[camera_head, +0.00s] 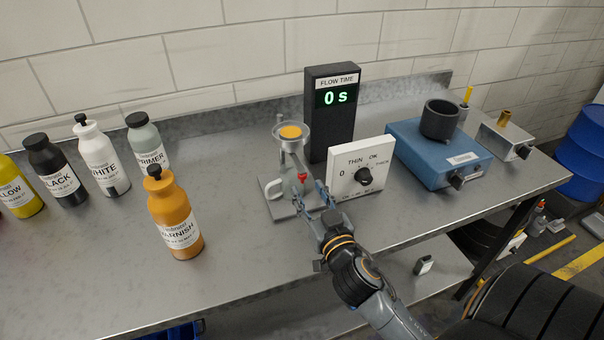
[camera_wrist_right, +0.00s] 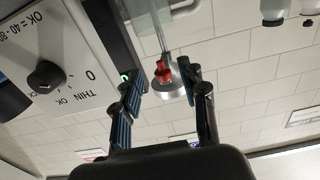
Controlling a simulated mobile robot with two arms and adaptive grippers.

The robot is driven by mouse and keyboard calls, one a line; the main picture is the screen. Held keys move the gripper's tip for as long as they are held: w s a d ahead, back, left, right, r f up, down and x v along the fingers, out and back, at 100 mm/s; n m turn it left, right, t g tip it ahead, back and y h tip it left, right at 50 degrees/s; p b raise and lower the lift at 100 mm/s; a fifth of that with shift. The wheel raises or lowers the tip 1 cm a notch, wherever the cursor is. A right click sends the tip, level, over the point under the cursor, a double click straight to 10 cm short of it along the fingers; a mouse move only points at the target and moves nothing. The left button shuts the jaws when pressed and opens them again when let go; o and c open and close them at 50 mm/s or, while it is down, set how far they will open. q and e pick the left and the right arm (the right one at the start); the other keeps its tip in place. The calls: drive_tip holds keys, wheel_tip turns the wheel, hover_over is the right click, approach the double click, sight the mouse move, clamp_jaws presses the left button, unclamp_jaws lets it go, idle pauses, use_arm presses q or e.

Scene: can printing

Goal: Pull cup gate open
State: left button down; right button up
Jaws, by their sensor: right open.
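A metal flow cup (camera_head: 290,133) filled with orange liquid is held on a stand (camera_head: 270,204) in the middle of the table. A small red gate piece (camera_head: 302,177) shows below the cup; I take it as the cup gate. It also shows in the right wrist view (camera_wrist_right: 163,71). My right gripper (camera_head: 311,190) is open, its fingers pointing at the red piece. In the wrist view the red piece appears between the two fingertips, and I cannot tell whether they touch it. My left gripper is out of view.
A flow time display (camera_head: 336,98) reading 0 s stands behind the cup. A white dial panel (camera_head: 359,175) is close to the right of my gripper. A varnish bottle (camera_head: 175,215) and several other bottles stand left. A blue device (camera_head: 435,150) is at the right.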

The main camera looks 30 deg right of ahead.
sight(304, 184)
drive_tip(key=p+x, duration=0.1)
drive_tip(key=x, duration=0.3)
drive_tip(key=shift+w, duration=0.45)
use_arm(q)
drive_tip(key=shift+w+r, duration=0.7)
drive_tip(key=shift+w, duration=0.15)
use_arm(e)
clamp_jaws()
